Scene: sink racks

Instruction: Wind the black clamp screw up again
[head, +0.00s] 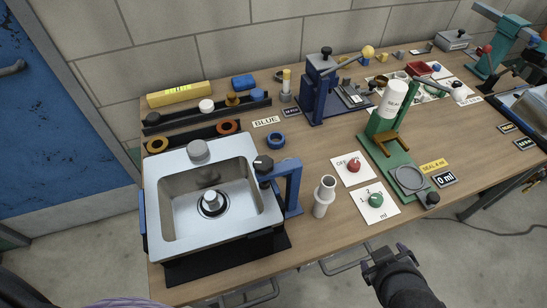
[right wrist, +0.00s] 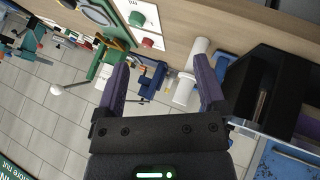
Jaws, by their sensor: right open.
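The black clamp screw (head: 263,164) shows as a dark knob on top of the blue clamp (head: 290,185), at the right rim of the steel sink (head: 165,170) in the head view. Its shaft under the knob is mostly hidden. My right gripper (head: 383,257) is at the front edge of the table, to the right of and nearer than the clamp, apart from it. In the right wrist view my right gripper (right wrist: 163,72) has its two purple fingers spread with nothing held between them. I cannot make out the screw there. My left gripper is not in view.
A white pipe fitting (head: 323,197) stands right of the clamp. A blue ring (head: 276,140) lies behind it. Cards with a red knob (head: 353,165) and a green knob (head: 376,200) lie further right, beside a green stand (head: 398,160). Bare tabletop lies around the pipe fitting.

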